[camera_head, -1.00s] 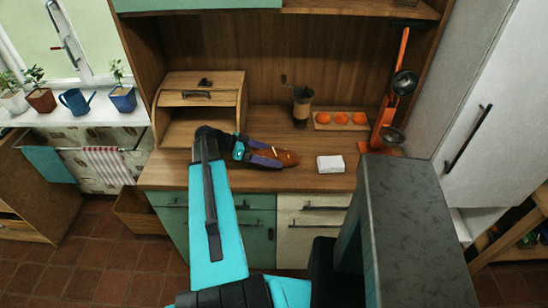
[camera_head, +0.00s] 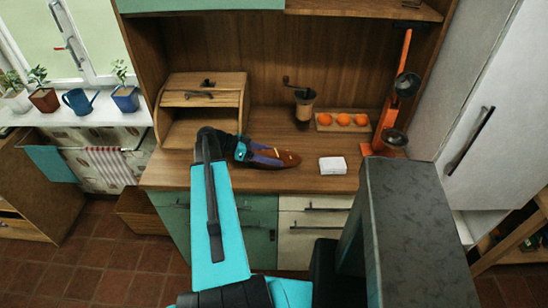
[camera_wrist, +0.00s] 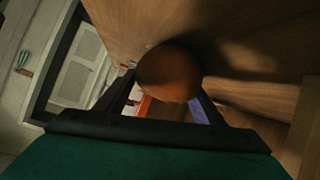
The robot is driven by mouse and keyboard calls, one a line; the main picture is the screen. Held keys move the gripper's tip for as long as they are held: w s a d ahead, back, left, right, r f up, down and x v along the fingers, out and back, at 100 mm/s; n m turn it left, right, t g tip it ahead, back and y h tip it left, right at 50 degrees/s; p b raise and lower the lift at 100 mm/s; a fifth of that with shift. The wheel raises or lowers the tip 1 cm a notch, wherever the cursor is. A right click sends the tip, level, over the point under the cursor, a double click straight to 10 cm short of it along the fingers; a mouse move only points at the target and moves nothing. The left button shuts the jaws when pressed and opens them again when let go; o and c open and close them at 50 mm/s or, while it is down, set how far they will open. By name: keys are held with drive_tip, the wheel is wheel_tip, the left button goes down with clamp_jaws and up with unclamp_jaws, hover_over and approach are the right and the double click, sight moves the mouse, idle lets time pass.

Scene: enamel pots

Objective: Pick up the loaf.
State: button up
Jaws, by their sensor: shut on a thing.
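The brown loaf (camera_head: 288,157) is at the front of the wooden counter, between the bread box and the white block. My gripper (camera_head: 268,156) reaches in from the left and is shut on the loaf, with a finger along its side. In the wrist view the loaf's rounded brown end (camera_wrist: 168,72) sits between my two dark fingers (camera_wrist: 165,100). A shadow lies on the wood beside it. I cannot tell whether the loaf touches the counter. Its left part is hidden by my gripper.
An open wooden bread box (camera_head: 202,98) stands at the left. A coffee grinder (camera_head: 304,104), a tray of orange fruits (camera_head: 342,128) and an orange stand (camera_head: 391,110) are behind. A white block (camera_head: 332,166) lies right of the loaf. Counter between loaf and grinder is clear.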

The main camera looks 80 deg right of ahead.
sight(272, 153)
drive_tip(key=shift+r, duration=0.15)
drive_tip(key=shift+r+b, duration=1.8)
drive_tip(key=shift+r, duration=3.05)
